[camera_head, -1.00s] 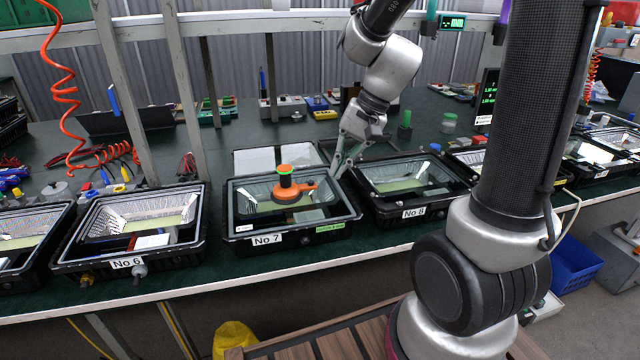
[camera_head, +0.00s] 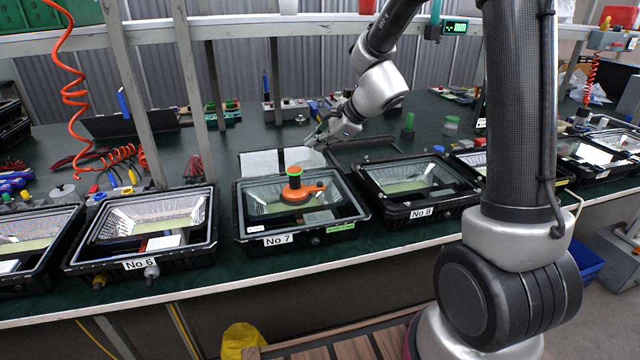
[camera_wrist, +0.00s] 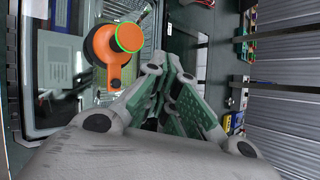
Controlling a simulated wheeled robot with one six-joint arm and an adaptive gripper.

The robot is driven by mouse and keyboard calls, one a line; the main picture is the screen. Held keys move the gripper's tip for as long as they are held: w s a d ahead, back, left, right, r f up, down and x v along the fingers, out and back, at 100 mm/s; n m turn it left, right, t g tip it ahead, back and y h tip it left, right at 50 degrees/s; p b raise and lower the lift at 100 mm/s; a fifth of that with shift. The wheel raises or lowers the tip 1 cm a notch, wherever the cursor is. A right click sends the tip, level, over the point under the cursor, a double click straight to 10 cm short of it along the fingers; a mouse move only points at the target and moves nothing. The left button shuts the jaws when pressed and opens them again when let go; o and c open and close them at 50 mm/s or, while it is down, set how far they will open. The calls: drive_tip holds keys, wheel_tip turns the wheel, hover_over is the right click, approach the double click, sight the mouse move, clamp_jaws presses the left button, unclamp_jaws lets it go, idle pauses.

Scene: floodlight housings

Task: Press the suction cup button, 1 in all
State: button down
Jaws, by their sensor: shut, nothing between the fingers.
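The orange suction cup (camera_head: 297,192) sits on the glass of the floodlight housing labelled No 7 (camera_head: 246,236). In the wrist view my gripper (camera_wrist: 168,72) is shut and empty, to the right of and below the cup.
Housing No 6 (camera_head: 72,262) stands at left and housing No 8 (camera_head: 391,219) at right, with narrow gaps beside No 7. A pale flat panel (camera_head: 262,162) lies behind No 7. An orange coiled hose (camera_head: 75,97) hangs at left. A shelf rail crosses above.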

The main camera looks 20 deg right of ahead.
drive_tip(key=shift+f, duration=4.3)
drive_tip(key=shift+f, duration=0.15)
drive_tip(key=shift+f, duration=0.25)
drive_tip(key=shift+f, duration=0.45)
drive_tip(key=shift+r, duration=0.9)
wheel_tip(320, 180, up, 5)
